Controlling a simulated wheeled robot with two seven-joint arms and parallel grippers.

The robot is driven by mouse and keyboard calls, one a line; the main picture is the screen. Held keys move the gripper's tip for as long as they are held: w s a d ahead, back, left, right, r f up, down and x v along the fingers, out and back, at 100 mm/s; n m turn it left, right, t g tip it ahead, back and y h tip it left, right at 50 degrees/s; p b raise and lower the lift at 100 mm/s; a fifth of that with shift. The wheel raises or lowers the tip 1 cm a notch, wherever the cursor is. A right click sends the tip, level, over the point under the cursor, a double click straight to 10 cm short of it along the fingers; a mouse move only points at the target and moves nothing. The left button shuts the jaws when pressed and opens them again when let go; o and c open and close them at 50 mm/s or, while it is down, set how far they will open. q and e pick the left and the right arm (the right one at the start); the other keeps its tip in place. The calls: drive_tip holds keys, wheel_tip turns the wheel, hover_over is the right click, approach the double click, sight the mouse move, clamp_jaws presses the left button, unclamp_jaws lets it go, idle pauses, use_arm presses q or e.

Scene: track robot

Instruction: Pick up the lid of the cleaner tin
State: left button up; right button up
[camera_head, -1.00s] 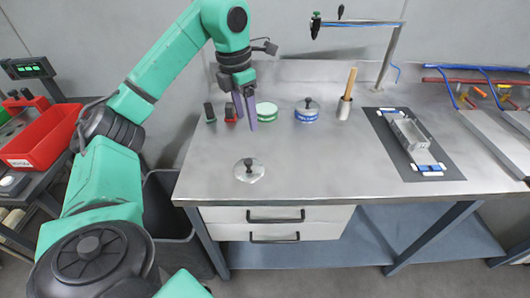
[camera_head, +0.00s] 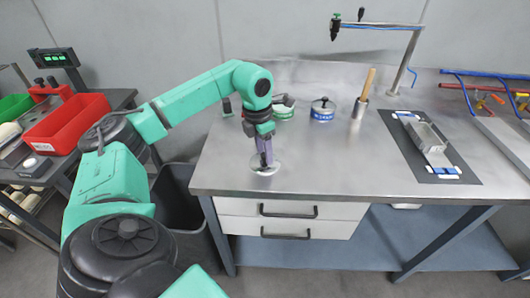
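A round clear or pale lid (camera_head: 273,168) with a dark knob lies flat on the metal bench near its front left edge. My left gripper (camera_head: 265,164) points down right over the lid, its fingertips at the knob and hiding it. The fingers look close together, but I cannot tell whether they grip the knob. A green-labelled tin (camera_head: 284,113) stands behind, partly hidden by my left arm. A blue-labelled tin (camera_head: 322,114) with a knobbed lid on it stands to its right. I cannot read which is the cleaner tin. My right gripper is out of view.
A metal cup (camera_head: 360,110) with a wooden-handled tool stands right of the tins. A dark mat (camera_head: 441,157) with a metal tray (camera_head: 427,138) lies further right. A red bin (camera_head: 67,125) is on the left side table. The bench front middle is clear.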

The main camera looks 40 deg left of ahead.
use_arm(q)
clamp_jaws()
drive_tip(key=shift+r, duration=0.15)
